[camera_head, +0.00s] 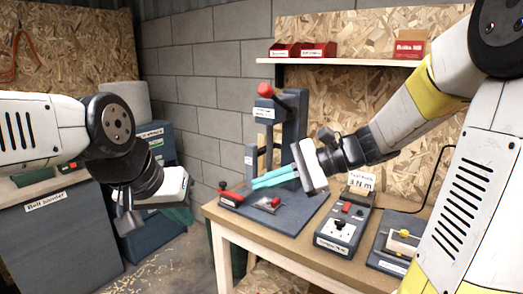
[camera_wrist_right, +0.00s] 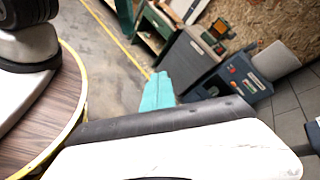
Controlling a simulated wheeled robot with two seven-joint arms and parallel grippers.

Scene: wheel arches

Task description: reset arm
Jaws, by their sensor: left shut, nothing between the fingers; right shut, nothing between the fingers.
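My right gripper (camera_head: 256,184) reaches in from the right in the head view. Its two teal fingers lie together, shut and empty, in front of the dark press stand on the workbench. They also show as one teal block in the right wrist view (camera_wrist_right: 157,92). My left gripper (camera_head: 168,188) hangs at the left in the head view, in front of the grey cabinets. Its white hand shows, but its fingers are hardly visible; it is shut and holds nothing that I can see.
The wooden workbench (camera_head: 269,255) bears the press stand (camera_head: 290,135), a control box (camera_head: 343,230) and a small fixture with a yellow part (camera_head: 402,242). A shelf (camera_head: 345,62) with red bins is above. A belt sander cabinet (camera_head: 60,235) stands left. Open floor lies between.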

